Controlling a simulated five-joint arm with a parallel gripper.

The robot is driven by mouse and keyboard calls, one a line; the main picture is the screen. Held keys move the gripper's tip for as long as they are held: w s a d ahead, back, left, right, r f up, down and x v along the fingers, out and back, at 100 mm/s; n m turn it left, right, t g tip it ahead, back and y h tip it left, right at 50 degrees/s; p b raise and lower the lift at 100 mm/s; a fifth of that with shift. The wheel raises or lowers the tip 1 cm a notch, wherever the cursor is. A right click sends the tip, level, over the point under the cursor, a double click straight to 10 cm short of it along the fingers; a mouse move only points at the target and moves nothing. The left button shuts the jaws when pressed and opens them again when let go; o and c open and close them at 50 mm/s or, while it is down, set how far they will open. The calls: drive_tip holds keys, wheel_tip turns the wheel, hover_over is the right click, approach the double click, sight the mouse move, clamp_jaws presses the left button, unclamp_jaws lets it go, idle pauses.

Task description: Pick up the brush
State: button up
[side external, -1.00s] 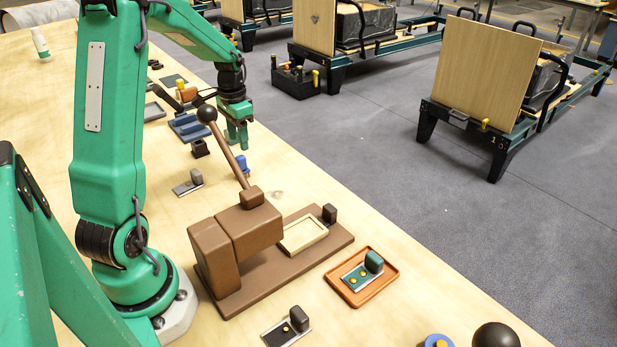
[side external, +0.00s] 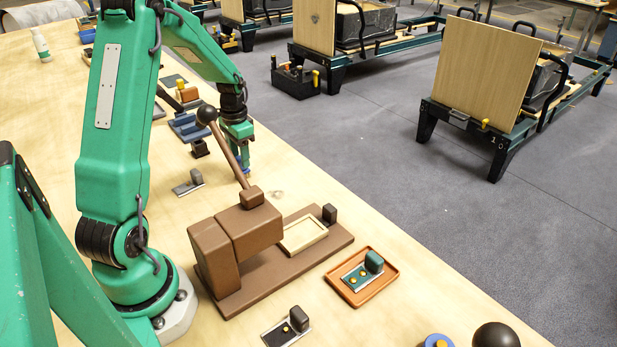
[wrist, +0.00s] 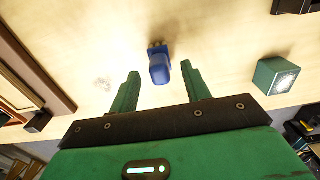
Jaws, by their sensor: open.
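The brush (wrist: 158,68), a small blue piece with a short tan end, is on the wooden table in the wrist view. In the side view only a bit of its blue (side external: 246,173) shows below my gripper (side external: 241,160), which hides the rest. In the wrist view my gripper (wrist: 160,72) is open. The brush appears between its two green fingers, with a gap on each side. I cannot tell how far the fingertips are above the table.
A brown lever press (side external: 236,235) stands close by, its ball-topped lever leaning near my gripper. A grey piece with a dark block (side external: 189,183) and a small dark holder (side external: 200,148) lie to the left. An orange tray (side external: 392,286) is in front. The table's edge is close on the right.

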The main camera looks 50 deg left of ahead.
drive_tip(key=shift+f, duration=1.05)
drive_tip(key=shift+c, duration=0.2)
clamp_jaws()
